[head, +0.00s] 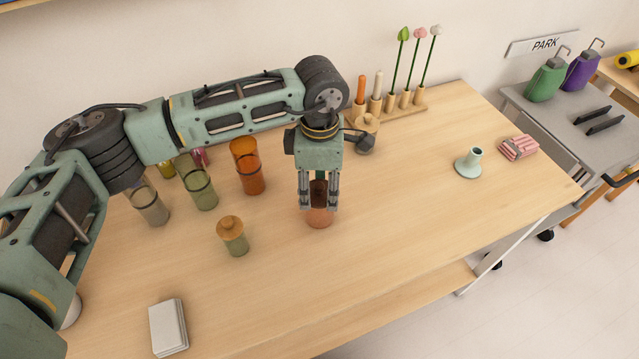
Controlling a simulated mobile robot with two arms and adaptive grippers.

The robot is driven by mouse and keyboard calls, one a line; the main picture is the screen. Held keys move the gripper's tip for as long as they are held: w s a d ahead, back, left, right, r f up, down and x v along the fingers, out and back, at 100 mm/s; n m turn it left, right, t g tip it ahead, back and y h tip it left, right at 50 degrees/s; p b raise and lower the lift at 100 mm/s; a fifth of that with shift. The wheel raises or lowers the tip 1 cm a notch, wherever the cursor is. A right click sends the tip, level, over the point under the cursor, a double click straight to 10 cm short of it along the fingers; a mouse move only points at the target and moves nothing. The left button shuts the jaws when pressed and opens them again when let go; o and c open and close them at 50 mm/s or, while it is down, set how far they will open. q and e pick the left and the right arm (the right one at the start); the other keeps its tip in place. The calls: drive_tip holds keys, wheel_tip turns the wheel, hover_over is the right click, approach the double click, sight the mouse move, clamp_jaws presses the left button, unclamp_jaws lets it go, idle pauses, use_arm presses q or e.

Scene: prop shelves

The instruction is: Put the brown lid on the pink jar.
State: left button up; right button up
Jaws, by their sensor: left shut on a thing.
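My left gripper (318,203) points straight down near the middle of the table, with its fingers closed on a dark brown piece, which looks like the brown lid (319,190). The fingers hide much of it. The pink jar (319,219), a short salmon-pink body, stands directly under the fingertips. The lid is over the jar's top, but I cannot tell whether they touch. My right gripper is not in view.
A wooden rack (405,108) with flowers is at the back. The table's front middle is clear.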

use_arm(q)
drive_tip(key=shift+f+b, duration=0.2)
drive_tip(key=shift+b, duration=0.35)
idle(0.8)
idle(0.3)
drive_tip(key=o, duration=1)
wheel_tip(320, 180, up, 12)
idle(0.5)
